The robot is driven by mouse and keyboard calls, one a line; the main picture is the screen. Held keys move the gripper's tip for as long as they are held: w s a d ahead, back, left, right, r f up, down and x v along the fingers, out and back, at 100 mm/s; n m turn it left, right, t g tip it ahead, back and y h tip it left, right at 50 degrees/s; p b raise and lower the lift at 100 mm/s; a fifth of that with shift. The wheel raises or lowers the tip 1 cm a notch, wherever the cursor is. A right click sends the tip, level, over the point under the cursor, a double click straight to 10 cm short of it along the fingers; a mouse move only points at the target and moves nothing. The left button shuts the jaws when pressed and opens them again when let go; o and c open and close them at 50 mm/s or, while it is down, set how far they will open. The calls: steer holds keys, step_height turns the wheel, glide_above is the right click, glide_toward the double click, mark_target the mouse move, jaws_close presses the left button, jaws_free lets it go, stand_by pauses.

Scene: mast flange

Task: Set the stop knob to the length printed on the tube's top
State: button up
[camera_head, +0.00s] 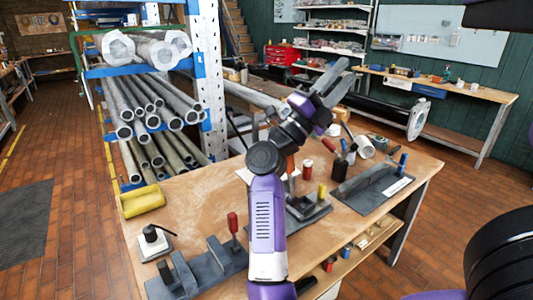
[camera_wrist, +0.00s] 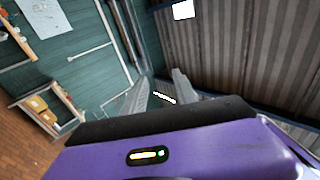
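My gripper (camera_head: 345,74) is raised above the workbench, pointing up and right, its two fingers apart and nothing between them. In the wrist view the fingers (camera_wrist: 163,92) also stand apart, against wall and ceiling. I cannot tell which knob is the stop knob. A dark fixture with a white strip (camera_head: 398,187) and a blue handle (camera_head: 402,160) sits at the bench's right. A yellow-topped fixture (camera_head: 321,192) and a red-handled fixture (camera_head: 232,222) stand nearer. A short pale tube (camera_head: 365,147) lies at the back right; no print on it is readable.
The wooden workbench (camera_head: 190,205) is crowded at the middle and right. A black knob on a white base (camera_head: 152,240) stands at its left. A rack of metal tubes (camera_head: 150,105) stands behind left. Red and dark bottles (camera_head: 338,166) stand near the back.

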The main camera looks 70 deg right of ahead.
steer(key=s+d+f+m+y+p, duration=0.2)
steer(key=s+d+m+y+p, duration=0.15)
steer(key=s+d+y, duration=0.35)
steer(key=w+d+f+t+y+p, duration=0.1)
steer(key=w+d+f+t+y, duration=0.1)
steer(key=w+f+t+y, duration=0.35)
steer(key=w+a+f+n+t+y, duration=0.1)
steer(key=w+a+f+t+y, duration=0.1)
steer(key=w, duration=0.4)
steer(key=w+a+f+n+t+y+p, duration=0.1)
steer(key=w+a+f+n+t+y, duration=0.1)
steer(key=w+a+f+t+y, duration=0.1)
steer(key=w+a+f+n+t+y, duration=0.2)
steer(key=w+a+f+t+y, duration=0.1)
steer(key=w, duration=0.6)
steer(key=shift+w+a+f+n+t, duration=0.15)
steer(key=shift+a+f+t, duration=0.25)
steer(key=shift+t, duration=0.3)
steer(key=shift+w+a+f+n+t, duration=0.15)
steer(key=shift+a+f+t, duration=0.2)
steer(key=shift+t, duration=0.3)
steer(key=shift+w+a+f+p, duration=0.1)
steer(key=shift+a+f+p, duration=0.1)
steer(key=shift+p, duration=0.15)
steer(key=shift+f, duration=0.25)
steer(key=shift+f+p, duration=1.1)
steer(key=shift+f, duration=2.35)
steer(key=shift+c, duration=0.2)
jaws_close()
